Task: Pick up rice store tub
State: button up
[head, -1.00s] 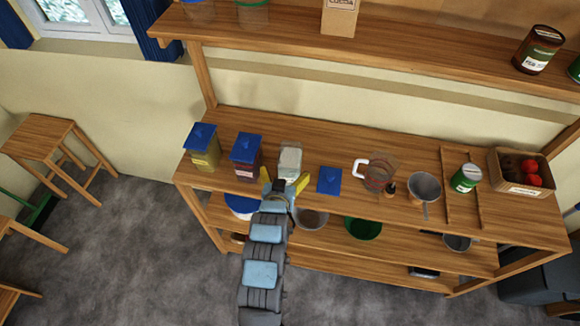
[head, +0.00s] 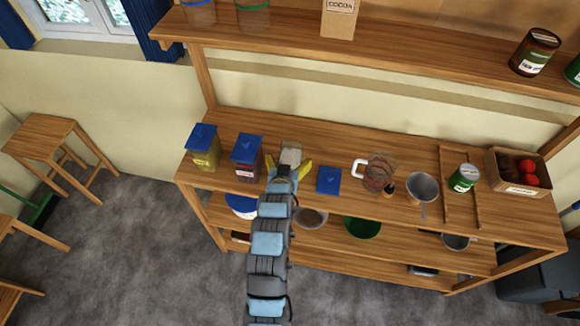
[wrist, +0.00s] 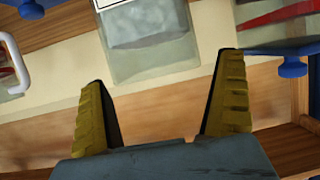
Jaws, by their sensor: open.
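A clear tub (head: 291,154) with pale contents, likely the rice store tub, stands without a lid on the middle shelf. It shows at the top of the wrist view (wrist: 150,50) with part of a white label; the writing cannot be read. My gripper (head: 287,170) is open, at the tub's near side in the head view and partly hiding it. In the wrist view the yellow fingers (wrist: 162,70) are spread wide with nothing held, pointing toward the tub. I cannot tell whether they touch it.
Left of it stand a blue-lidded tub with dark red contents (head: 246,155) and one with yellow contents (head: 204,147). Right are a loose blue lid (head: 329,180), a glass jug (head: 378,172), a metal funnel (head: 423,186), a green tin (head: 463,178) and a crate (head: 519,190). An upper shelf (head: 420,65) overhangs behind.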

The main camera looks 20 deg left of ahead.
jog(key=shift+x, duration=1.25)
jog(key=shift+r, duration=0.1)
jog(key=c, duration=1.2)
jog(key=shift+o, duration=0.2)
